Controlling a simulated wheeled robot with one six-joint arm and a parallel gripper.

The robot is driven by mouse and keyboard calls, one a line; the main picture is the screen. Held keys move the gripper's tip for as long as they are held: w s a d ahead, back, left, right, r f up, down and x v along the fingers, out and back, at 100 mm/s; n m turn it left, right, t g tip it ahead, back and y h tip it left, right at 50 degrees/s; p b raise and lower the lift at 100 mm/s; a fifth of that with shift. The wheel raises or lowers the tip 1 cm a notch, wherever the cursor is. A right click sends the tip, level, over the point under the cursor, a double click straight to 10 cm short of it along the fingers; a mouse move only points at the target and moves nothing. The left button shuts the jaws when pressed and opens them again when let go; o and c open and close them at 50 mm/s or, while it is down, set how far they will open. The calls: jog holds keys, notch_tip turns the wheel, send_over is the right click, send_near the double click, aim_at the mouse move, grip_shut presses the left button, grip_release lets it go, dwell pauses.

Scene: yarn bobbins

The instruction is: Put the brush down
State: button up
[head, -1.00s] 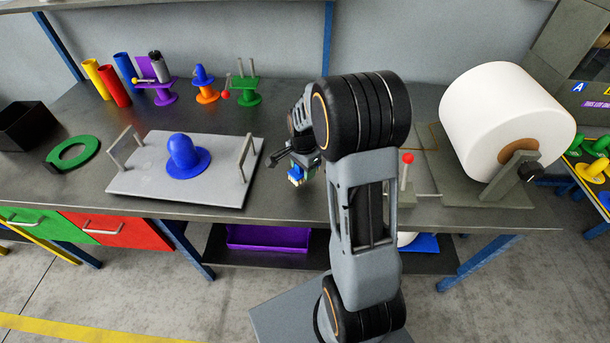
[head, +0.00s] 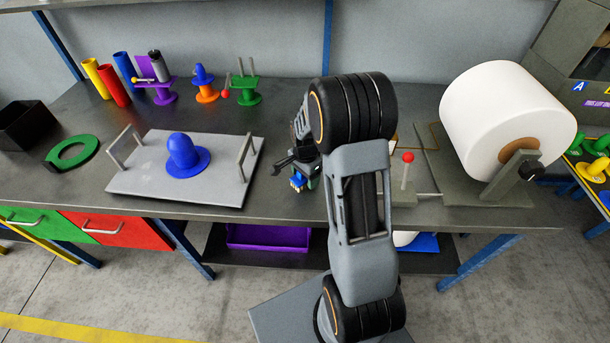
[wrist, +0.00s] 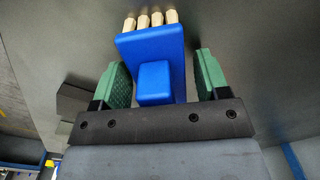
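The brush (wrist: 155,55) is blue, with a block-shaped handle and several cream bristle tufts pointing to the top of the wrist view. My gripper (wrist: 162,80) is open, its green finger pads on either side of the blue handle with a gap at each side. In the head view the brush (head: 298,182) shows as a small blue spot just below my gripper (head: 298,170), over the grey workbench (head: 285,205). Whether it rests fully on the bench is hard to tell. My arm hides part of the bench behind it.
A grey tray with handles (head: 220,188) holding a blue bobbin (head: 182,152) stands to the left. A large white roll (head: 500,110) on a stand and a red-knobbed post (head: 407,158) are to the right. The bench between tray and arm is clear.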

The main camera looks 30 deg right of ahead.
jog(key=shift+o, duration=0.2)
notch_tip(320, 180, up, 12)
jog(key=shift+f+p, duration=0.15)
jog(key=shift+p, duration=0.15)
jog(key=s+a+r+n+t, duration=0.1)
jog(key=s+a+r+n, duration=0.2)
jog(key=s+a+n, duration=0.2)
jog(key=s+a+r+n+t, duration=0.2)
jog(key=s+a+r+n, duration=0.1)
jog(key=s+n, duration=0.7)
jog(key=shift+s+a, duration=0.55)
jog(key=shift+a, duration=0.3)
